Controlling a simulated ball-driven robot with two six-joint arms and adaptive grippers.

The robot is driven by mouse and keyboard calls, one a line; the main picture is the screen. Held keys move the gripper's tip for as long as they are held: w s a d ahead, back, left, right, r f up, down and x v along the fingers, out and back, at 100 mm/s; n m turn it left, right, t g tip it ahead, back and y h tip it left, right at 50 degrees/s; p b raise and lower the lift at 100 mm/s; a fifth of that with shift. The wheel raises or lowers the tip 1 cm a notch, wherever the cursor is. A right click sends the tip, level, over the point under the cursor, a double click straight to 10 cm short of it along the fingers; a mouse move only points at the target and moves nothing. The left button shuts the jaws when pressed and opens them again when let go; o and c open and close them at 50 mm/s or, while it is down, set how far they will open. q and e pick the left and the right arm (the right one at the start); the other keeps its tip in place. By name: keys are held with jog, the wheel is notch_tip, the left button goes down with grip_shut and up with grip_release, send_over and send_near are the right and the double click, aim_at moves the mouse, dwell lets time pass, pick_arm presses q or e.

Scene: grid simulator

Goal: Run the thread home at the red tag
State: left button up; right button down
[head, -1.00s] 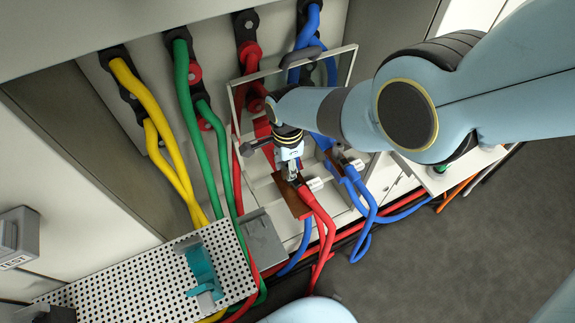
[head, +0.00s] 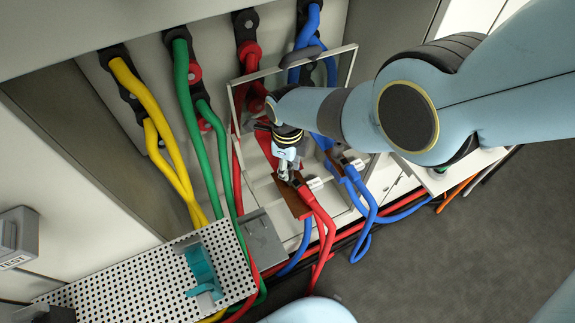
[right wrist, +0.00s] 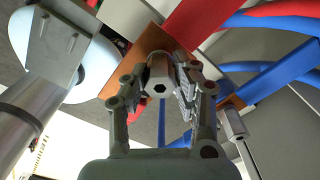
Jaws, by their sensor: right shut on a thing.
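The red tag (head: 268,147) is a flat red strip at the copper plate (head: 303,207) of the red cables; it also shows in the right wrist view (right wrist: 207,18). My right gripper (head: 287,178) is at the plate, beside the black lug end. In the right wrist view, its fingers (right wrist: 160,85) are shut around a silver bolt head (right wrist: 158,74) with a hex socket, in front of the copper plate (right wrist: 148,42). The bolt's thread is hidden. My left gripper is out of view.
A second silver bolt (head: 356,164) stands by the blue cables (head: 371,215), close on the right. A clear framed guard (head: 350,65) surrounds the terminals. A perforated tray (head: 110,290) carries a teal holder (head: 201,268) at lower left. Grey floor (head: 480,235) is free at right.

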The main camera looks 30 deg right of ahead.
jog(key=shift+a, duration=0.15)
jog(key=m, duration=0.5)
jog(key=c, duration=1)
grip_release()
jog(key=o, duration=0.4)
jog(key=shift+c, duration=0.2)
jog(key=shift+d, duration=0.2)
jog(key=n, duration=0.5)
jog(key=shift+n, duration=0.7)
